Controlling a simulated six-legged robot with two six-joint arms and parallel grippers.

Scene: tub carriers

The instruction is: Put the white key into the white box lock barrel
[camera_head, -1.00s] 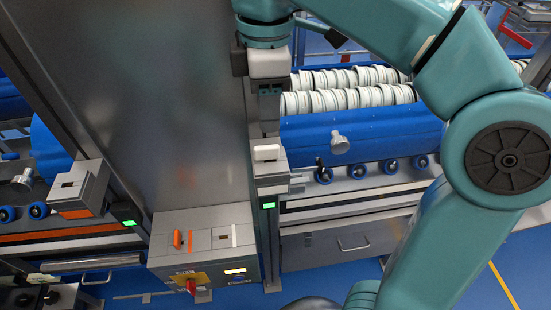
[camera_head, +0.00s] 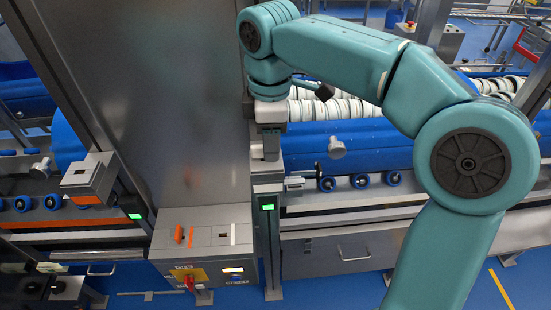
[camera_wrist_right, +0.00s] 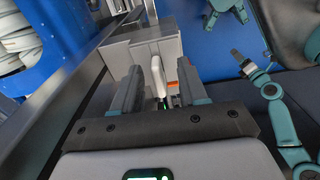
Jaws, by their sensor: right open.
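In the right wrist view the white key (camera_wrist_right: 157,76) stands upright in the grey box (camera_wrist_right: 122,52) on its post. My right gripper (camera_wrist_right: 158,92) is open, its two dark fingers on either side of the key, with gaps visible. In the head view my right gripper (camera_head: 266,146) points down over the post (camera_head: 268,225), and the key is hidden behind it. The control panel (camera_head: 205,262) at lower middle has an orange key (camera_head: 179,233) beside an orange stripe, and a dark square barrel (camera_head: 222,236) beside a white stripe (camera_head: 233,234). My left gripper is not in view.
A tall grey metal panel (camera_head: 180,110) rises behind the control panel. Another grey box (camera_head: 88,180) stands at the left. Blue rollers with white rings (camera_head: 345,108) lie behind the post. A red knob (camera_head: 189,281) sticks out of the control panel.

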